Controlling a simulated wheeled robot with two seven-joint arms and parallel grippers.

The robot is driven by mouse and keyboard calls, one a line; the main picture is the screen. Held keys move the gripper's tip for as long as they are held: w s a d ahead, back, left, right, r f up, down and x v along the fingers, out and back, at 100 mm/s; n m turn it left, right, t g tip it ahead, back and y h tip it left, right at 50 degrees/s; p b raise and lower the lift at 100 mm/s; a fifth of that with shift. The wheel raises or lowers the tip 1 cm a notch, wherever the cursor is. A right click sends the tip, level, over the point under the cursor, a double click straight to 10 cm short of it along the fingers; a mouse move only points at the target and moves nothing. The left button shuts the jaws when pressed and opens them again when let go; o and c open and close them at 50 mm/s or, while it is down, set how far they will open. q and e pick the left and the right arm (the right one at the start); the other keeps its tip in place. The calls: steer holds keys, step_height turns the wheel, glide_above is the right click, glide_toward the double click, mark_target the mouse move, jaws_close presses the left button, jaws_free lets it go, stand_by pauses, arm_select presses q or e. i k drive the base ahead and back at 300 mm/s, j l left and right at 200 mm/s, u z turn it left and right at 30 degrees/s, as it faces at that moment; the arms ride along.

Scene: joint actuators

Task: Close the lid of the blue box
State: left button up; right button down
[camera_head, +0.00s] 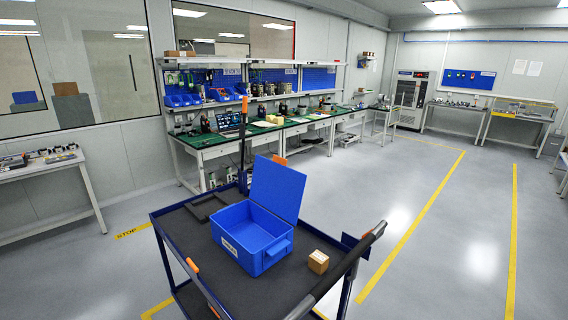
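The blue box (236,250) stands on the dark top of a cart (238,293). Its lid (277,187) is open and stands up from the back right edge, leaning slightly back. The box's inside shows and looks empty. A white label is on its front left wall and a handle sticks out on its right end. Neither of my grippers shows in the head view.
A small brown carton (318,262) sits on the cart right of the box. A dark flat frame (208,205) lies behind the box at the left. A dark bar (345,263) runs along the cart's right side. A workbench (262,132) stands behind; the floor at right is clear.

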mark_target(279, 187)
steer(key=i+l+z, duration=0.6)
steer(key=i+l, duration=0.2)
steer(key=i+l+z, duration=0.6)
steer(key=i, duration=0.35)
steer(key=i+z, duration=0.25)
steer(key=i, duration=0.25)
